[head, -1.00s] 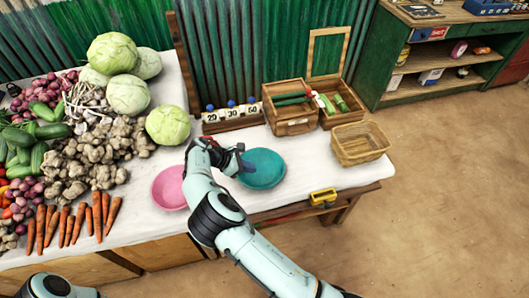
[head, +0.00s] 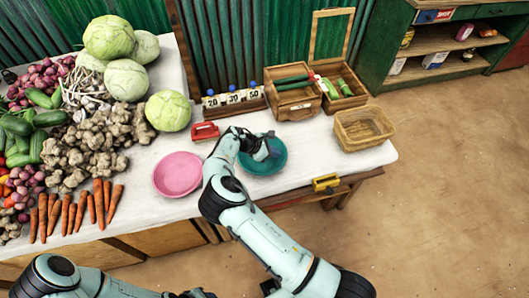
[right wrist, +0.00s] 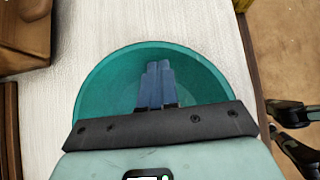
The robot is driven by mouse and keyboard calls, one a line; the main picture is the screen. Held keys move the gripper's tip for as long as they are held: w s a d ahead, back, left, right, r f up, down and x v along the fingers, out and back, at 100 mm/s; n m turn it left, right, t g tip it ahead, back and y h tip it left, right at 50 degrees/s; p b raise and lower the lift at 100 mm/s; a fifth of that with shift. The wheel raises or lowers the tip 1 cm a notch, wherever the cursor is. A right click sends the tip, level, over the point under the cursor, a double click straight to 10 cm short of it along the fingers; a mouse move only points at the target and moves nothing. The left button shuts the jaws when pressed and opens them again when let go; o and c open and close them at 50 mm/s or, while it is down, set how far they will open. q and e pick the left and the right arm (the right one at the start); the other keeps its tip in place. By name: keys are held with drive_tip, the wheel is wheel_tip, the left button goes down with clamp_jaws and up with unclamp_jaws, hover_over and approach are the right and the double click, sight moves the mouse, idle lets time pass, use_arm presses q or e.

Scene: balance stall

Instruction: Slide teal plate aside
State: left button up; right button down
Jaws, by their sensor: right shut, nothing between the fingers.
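The teal plate (head: 270,166) is a round, shallow dish on the white-covered table, right of a pink plate (head: 178,174). My right gripper (head: 266,150) is over the teal plate and hides part of it. In the right wrist view its blue-grey fingers (right wrist: 156,84) are shut together with nothing between them, in front of the inside of the teal plate (right wrist: 105,85). I cannot tell whether the fingertips touch it. My left arm comes in at the bottom left; I cannot make out its jaws.
A red-handled block (head: 205,131) and a numbered weight rack (head: 234,99) stand behind the plates. A wooden box (head: 297,103) and a wicker basket (head: 363,129) stand to the right. A yellow item (head: 326,183) is at the front edge. Vegetables fill the left side.

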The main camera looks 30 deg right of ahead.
drive_tip(key=shift+d, duration=0.45)
drive_tip(key=shift+s, duration=0.1)
drive_tip(key=s+d, duration=0.1)
drive_tip(key=d, duration=0.4)
drive_tip(key=s+d, duration=0.1)
drive_tip(key=d, duration=0.5)
drive_tip(key=s+d+p, duration=0.1)
drive_tip(key=s+d, duration=0.1)
drive_tip(key=d, duration=0.4)
drive_tip(key=shift+d, duration=0.25)
drive_tip(key=shift+a, duration=0.1)
